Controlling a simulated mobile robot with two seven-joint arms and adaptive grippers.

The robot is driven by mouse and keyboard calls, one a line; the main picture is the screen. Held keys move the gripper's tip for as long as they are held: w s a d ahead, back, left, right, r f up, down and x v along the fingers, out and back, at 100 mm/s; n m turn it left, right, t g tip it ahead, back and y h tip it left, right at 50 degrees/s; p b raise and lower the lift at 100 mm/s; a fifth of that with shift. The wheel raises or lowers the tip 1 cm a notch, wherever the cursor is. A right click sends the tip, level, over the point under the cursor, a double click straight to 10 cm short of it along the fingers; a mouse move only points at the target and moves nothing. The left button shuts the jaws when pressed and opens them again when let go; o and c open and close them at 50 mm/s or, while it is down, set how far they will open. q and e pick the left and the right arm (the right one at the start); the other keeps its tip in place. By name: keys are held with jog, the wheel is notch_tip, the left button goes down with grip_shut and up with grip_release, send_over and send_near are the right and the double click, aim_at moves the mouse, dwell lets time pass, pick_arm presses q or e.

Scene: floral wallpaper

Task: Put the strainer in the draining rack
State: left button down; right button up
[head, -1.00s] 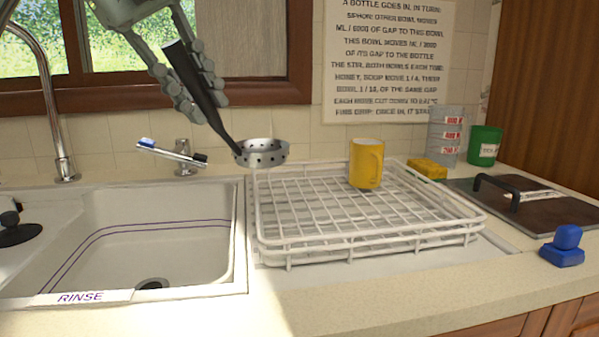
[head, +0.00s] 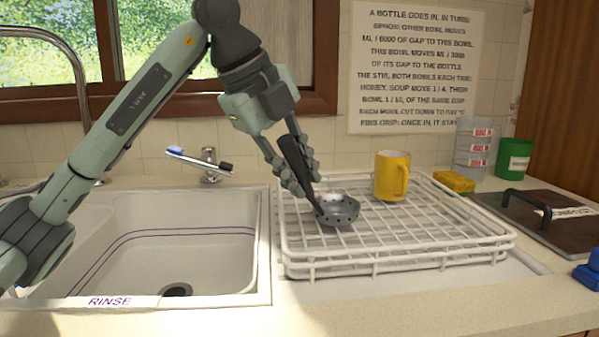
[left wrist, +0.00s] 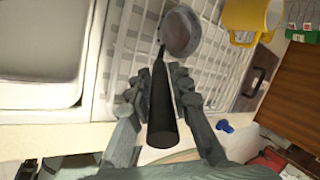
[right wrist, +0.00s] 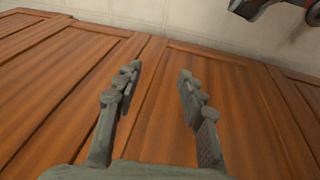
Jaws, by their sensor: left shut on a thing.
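The strainer (head: 338,211) has a round perforated metal bowl and a black handle (head: 294,160). My left gripper (head: 297,178) is shut on the handle, with the handle tilted and the bowl at its lower end. The bowl is over the left part of the white wire draining rack (head: 400,264); whether it touches the wires I cannot tell. In the left wrist view the handle (left wrist: 161,105) lies between the fingers and the bowl (left wrist: 181,32) is beyond them. My right gripper (right wrist: 160,85) is open and empty in front of wooden cabinet doors.
A yellow mug (head: 390,176) stands in the rack's back part. The sink (head: 170,250) is to the left, with a brush (head: 198,161) near its tap. A yellow sponge (head: 454,182), a clear measuring cup (head: 473,148) and a green cup (head: 514,158) stand right. The rack's front and right are clear.

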pick_arm(q)
jog(key=shift+f, duration=0.1)
jog(key=c, duration=1.4)
grip_release()
jog(key=v, duration=1.2)
